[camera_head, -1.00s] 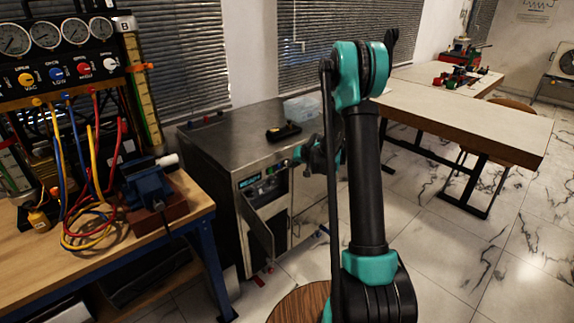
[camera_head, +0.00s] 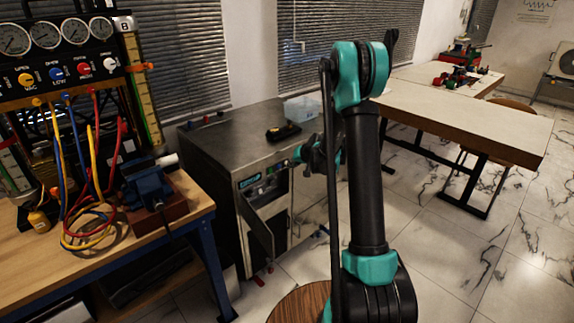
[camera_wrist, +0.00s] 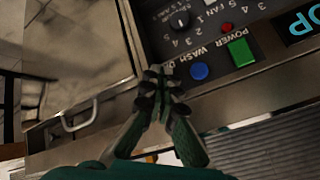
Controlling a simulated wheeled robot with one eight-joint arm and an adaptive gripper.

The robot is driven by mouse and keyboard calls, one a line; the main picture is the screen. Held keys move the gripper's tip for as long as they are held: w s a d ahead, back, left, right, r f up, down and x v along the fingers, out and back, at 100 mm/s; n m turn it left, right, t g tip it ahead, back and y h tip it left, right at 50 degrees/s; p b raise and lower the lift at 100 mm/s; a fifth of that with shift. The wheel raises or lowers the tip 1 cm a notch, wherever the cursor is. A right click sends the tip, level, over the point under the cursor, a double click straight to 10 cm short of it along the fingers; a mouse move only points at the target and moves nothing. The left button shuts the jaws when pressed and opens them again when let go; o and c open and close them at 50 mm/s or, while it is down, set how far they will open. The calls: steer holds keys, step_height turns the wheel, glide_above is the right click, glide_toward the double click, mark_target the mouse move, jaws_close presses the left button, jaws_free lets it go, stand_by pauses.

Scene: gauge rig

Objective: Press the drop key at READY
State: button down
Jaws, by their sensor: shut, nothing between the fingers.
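The control panel (camera_wrist: 215,30) of the metal cabinet fills the upper right of the wrist view. It has a green square button (camera_wrist: 240,51), a blue round button (camera_wrist: 199,71) and a small red lamp (camera_wrist: 227,28). The labels POWER and WASH show; a third, starting with D, is partly covered. My gripper (camera_wrist: 158,72) is shut and empty, its tips over the panel's lower edge by that label. The key there is hidden behind the fingertips, and I cannot tell whether they touch it. The display (camera_wrist: 302,24) shows large cyan letters, cut off. In the head view my gripper (camera_head: 299,154) is at the cabinet front.
The cabinet (camera_head: 225,145) has an open front flap (camera_head: 262,222) below the panel. A black device (camera_head: 283,132) and a clear tub (camera_head: 300,107) are on its top. A bench (camera_head: 190,222) with a vise (camera_head: 150,190) and hoses stands left. Floor at right is open.

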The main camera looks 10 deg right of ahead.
steer(key=shift+s+d, duration=0.3)
steer(key=shift+s, duration=0.15)
steer(key=shift+s+d, duration=0.75)
steer(key=shift+s, duration=0.25)
steer(key=shift+s+d, duration=0.7)
steer(key=shift+s, duration=0.3)
steer(key=s+d+r+g+h, duration=0.1)
steer(key=s+r+h, duration=0.1)
steer(key=s, duration=1.8)
steer(key=s+d+r+n+g+h, duration=0.1)
steer(key=s+d+r+g+h, duration=0.1)
steer(key=s, duration=1.8)
steer(key=shift+r, duration=0.7)
steer(key=shift+w, duration=0.1)
